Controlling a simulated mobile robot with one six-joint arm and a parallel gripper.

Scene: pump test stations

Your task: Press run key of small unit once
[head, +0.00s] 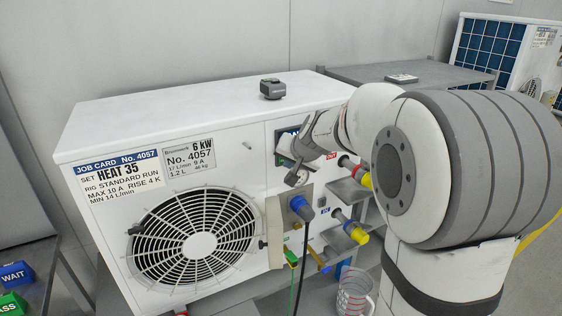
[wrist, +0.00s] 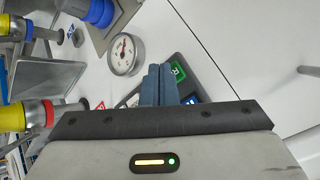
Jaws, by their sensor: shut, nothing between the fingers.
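The small unit (head: 250,160) is a white box with a fan grille and a label reading 6 kW, No. 4057. Its dark key panel (head: 282,146) is on the front right, partly hidden by my gripper in the head view.
A round gauge (wrist: 126,54) is left of my fingers. A blue plug (head: 301,207) with a hanging cable and red and yellow pipe fittings (head: 357,232) stick out nearby. A small grey device (head: 272,89) sits on top. A jug (head: 354,292) stands below.

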